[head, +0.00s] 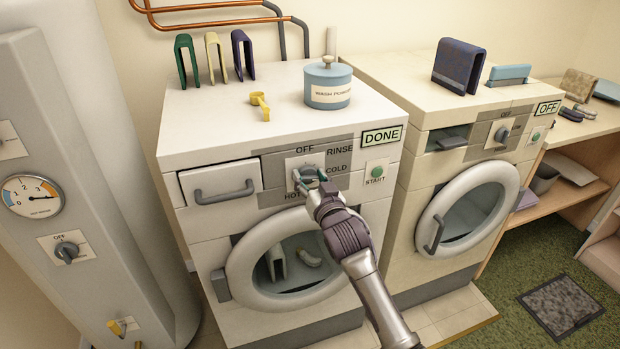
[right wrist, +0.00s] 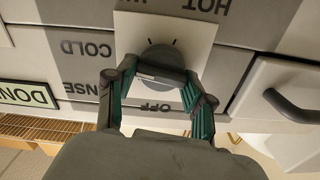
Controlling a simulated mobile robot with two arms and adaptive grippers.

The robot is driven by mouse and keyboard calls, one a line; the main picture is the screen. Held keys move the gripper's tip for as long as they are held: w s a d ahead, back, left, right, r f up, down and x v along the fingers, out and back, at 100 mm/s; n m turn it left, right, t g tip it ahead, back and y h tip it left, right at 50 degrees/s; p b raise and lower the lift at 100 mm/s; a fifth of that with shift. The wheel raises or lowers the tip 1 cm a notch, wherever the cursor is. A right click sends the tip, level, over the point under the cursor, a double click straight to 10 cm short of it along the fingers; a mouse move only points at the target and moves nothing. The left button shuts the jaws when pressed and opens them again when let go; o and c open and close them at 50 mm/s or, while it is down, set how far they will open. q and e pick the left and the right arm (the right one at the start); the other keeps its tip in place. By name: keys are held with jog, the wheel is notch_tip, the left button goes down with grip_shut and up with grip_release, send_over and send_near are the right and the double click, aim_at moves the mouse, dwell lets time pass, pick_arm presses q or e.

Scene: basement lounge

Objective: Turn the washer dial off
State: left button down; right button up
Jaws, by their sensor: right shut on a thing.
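The washer dial (right wrist: 160,56) is a round grey knob on a white square plate, on the panel of the left machine, the washer (head: 290,128). OFF is printed above the plate in the head view, with RINSE, COLD and HOT around it. My right gripper (head: 310,178) is at the dial; in the right wrist view, which is upside down, its green-sided fingers (right wrist: 157,88) close around the knob. The gripper hides most of the dial in the head view. The washer's sign (head: 382,137) reads DONE. My left gripper is not in view.
A START button (head: 376,172) and drawer handle (head: 223,192) flank the dial. The round door (head: 243,275) is below. A blue pot (head: 328,86) and yellow scoop (head: 260,105) stand on top. A second machine (head: 440,175) with an OFF sign is at right; a tank (head: 90,190) stands left.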

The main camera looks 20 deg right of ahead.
jog(key=n+p, duration=0.2)
jog(key=n, duration=0.1)
jog(key=shift+r+n, duration=0.1)
jog(key=shift+n, duration=0.2)
jog(key=n+p, duration=0.1)
jog(key=n, duration=0.4)
jog(key=shift+a+p, duration=0.2)
jog(key=shift+p, duration=0.2)
jog(key=n, duration=0.3)
jog(key=n+p, duration=0.1)
jog(key=n, duration=0.1)
jog(key=shift+f+n, duration=0.2)
jog(key=shift+n, duration=0.2)
jog(key=n, duration=0.5)
jog(key=shift+a+f+p, duration=0.1)
jog(key=shift+f+p, duration=0.05)
jog(key=shift+p, duration=0.25)
jog(key=shift+n, duration=0.4)
jog(key=o, duration=1.1)
